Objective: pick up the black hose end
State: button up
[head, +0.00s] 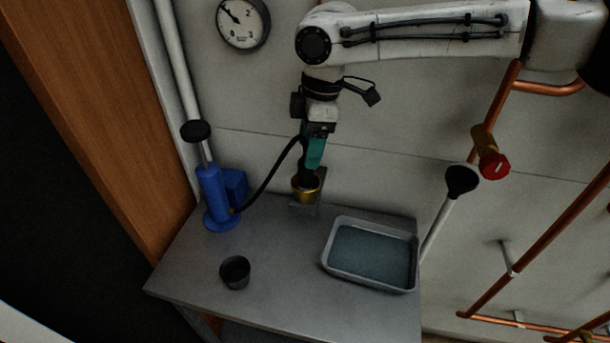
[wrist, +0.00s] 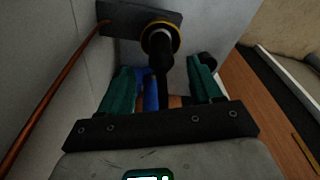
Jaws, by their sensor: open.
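The black hose end (wrist: 162,62) stands in a brass ring (wrist: 160,30) on a grey bracket (wrist: 120,20). In the head view, the black hose (head: 267,175) arches from a blue hand pump (head: 216,195) up to the hose end, which is mostly hidden by my gripper (head: 312,165). The brass ring (head: 306,194) shows just below my fingers. In the wrist view, my gripper (wrist: 159,68) is open, with teal fingers on both sides of the hose end and visible gaps; I cannot tell any contact.
The grey table (head: 290,275) bears a grey tray (head: 326,262) at right and a small dark cup (head: 235,272) at front. A black plunger (head: 461,182) leans beside the table's right end. Copper pipes (head: 540,245) and a red-handled valve (head: 493,165) line the right wall.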

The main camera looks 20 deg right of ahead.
aim_at(306, 176)
jog(key=shift+a+f, duration=0.2)
jog(key=shift+f, duration=1.2)
jog(key=shift+a+f, duration=0.2)
jog(key=shift+f, duration=1.15)
jog(key=shift+c, duration=0.2)
grip_shut()
jog(key=shift+r, duration=0.1)
